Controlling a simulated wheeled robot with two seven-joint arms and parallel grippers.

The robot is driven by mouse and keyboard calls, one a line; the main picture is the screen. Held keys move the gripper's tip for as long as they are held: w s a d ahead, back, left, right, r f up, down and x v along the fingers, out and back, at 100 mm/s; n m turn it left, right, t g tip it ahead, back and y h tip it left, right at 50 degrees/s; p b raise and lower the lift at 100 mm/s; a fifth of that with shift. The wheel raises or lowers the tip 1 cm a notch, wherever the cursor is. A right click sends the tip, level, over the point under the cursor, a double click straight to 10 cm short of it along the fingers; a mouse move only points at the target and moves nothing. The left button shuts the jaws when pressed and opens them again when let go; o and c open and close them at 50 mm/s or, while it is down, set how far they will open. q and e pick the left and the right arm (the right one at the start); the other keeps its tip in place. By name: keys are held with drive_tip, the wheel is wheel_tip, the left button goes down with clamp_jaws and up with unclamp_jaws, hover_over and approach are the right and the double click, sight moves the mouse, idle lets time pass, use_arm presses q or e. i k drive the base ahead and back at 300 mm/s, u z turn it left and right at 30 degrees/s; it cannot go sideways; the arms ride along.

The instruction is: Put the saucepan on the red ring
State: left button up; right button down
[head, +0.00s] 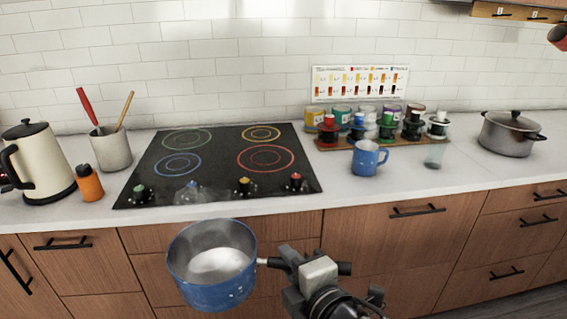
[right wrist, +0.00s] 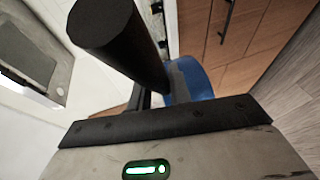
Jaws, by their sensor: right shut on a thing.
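The blue saucepan (head: 212,294) is held in the air in front of the counter, left of my right gripper (head: 283,262). Its pale inside faces up and looks empty. My right gripper is shut on the saucepan's dark handle. In the right wrist view the dark handle (right wrist: 122,45) stands large between the fingers, with some of the blue pan (right wrist: 200,82) behind. The red ring (head: 265,159) is at the front right of the black cooktop (head: 216,178), with nothing on it. My left gripper is in neither view.
A yellow ring (head: 261,134), blue ring (head: 177,165) and green ring (head: 187,141) are also bare. Knobs line the cooktop's front edge. A blue mug (head: 367,158) and a glass (head: 434,155) stand right of it; a kettle (head: 41,164), orange bottle (head: 89,184) and utensil crock (head: 112,151) stand left.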

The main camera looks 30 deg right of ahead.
sight(288, 159)
drive_tip(key=z, duration=0.7)
drive_tip(key=i, duration=0.4)
drive_tip(key=z, duration=0.05)
